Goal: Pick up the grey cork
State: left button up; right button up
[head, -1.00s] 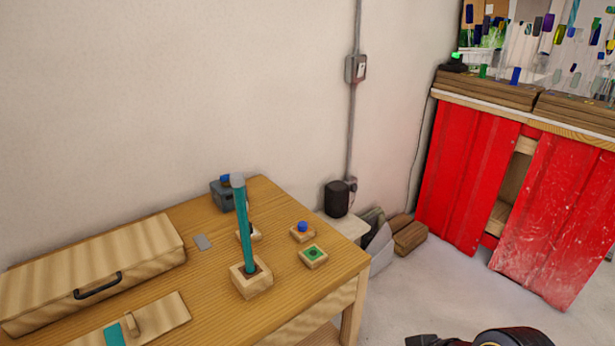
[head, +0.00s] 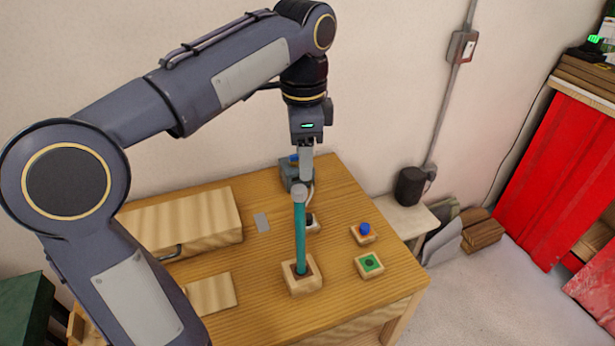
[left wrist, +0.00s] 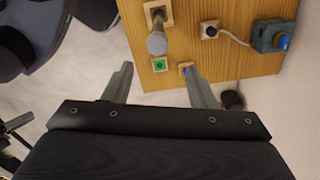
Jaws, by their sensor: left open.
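The grey cork (head: 299,193) caps the top of an upright teal glass rod (head: 300,235). The rod stands in a square wooden block (head: 302,283) on the table. In the left wrist view the cork (left wrist: 157,43) shows end-on, ahead of the fingertips and roughly centred between them. My left gripper (head: 306,178) points down close to the cork in the head view, with its fingers apart and empty. It also shows in the left wrist view (left wrist: 158,68). I cannot tell the exact gap between fingers and cork. My right gripper is not in view.
A wooden box (head: 185,222) lies on the left of the table. A small block with a blue button (head: 364,233) and one with a green top (head: 370,265) stand right of the rod. A grey device (head: 290,172) with a cable is behind. The wall stands behind the table.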

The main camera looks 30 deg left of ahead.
aim_at(299, 189)
pick_arm(q)
jog(key=f, duration=0.4)
jog(key=s+f, duration=0.1)
jog(key=f, duration=0.2)
jog(key=shift+a, duration=0.3)
jog(key=c, duration=1.1)
